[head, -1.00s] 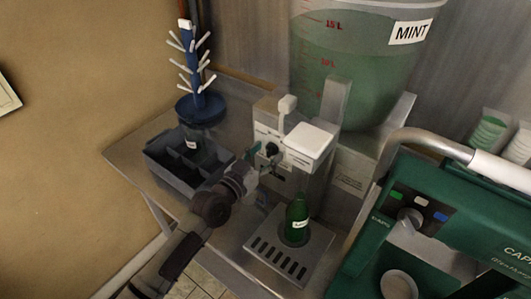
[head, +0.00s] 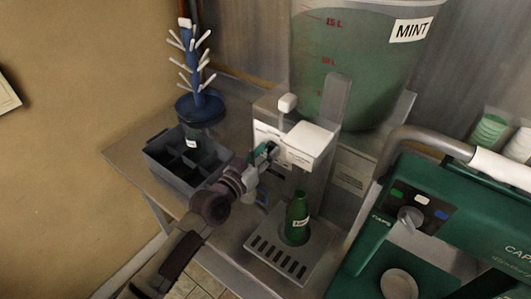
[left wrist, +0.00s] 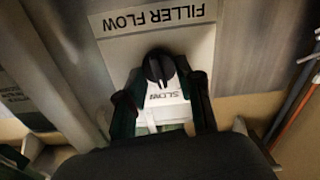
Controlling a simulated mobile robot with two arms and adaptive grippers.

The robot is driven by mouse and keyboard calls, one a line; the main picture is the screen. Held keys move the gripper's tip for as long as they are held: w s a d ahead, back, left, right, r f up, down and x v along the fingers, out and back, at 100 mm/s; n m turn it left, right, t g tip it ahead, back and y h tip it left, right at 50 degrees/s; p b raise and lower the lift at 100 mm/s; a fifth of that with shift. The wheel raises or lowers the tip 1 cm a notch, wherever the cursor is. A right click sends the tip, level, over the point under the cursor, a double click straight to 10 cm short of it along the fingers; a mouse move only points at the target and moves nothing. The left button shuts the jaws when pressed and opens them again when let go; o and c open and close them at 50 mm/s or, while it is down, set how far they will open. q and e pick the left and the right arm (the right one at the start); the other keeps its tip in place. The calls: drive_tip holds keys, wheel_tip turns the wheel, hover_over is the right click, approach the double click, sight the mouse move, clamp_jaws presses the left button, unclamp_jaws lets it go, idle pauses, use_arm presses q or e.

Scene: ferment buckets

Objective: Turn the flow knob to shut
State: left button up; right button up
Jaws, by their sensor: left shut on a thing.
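The flow knob (left wrist: 158,68) is a round black knob on the filler's front plate, under an upside-down FILLER FLOW label (left wrist: 160,17) in the left wrist view. A SLOW marking (left wrist: 165,96) shows just below it in that picture. My left gripper (left wrist: 165,82) has one dark finger on each side of the knob and is shut on it. In the head view my left gripper (head: 267,153) is at the filler's front face and largely covers the knob. The filler (head: 312,142) is a metal box with white parts on top. My right gripper is not in view.
A green bottle (head: 297,212) stands upright on the drip tray (head: 262,264) below. A dark divided crate (head: 172,176) and a blue drying tree (head: 196,65) stand to the left. The MINT bucket (head: 350,70) is behind; a green capping machine (head: 440,235) is at right.

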use_arm(q)
drive_tip(key=shift+a+f+n, duration=0.1)
drive_tip(key=shift+n, duration=3.4)
drive_tip(key=o, duration=1.1)
drive_tip(key=shift+w, duration=0.1)
drive_tip(key=shift+o, duration=0.2)
drive_tip(key=v, duration=1.2)
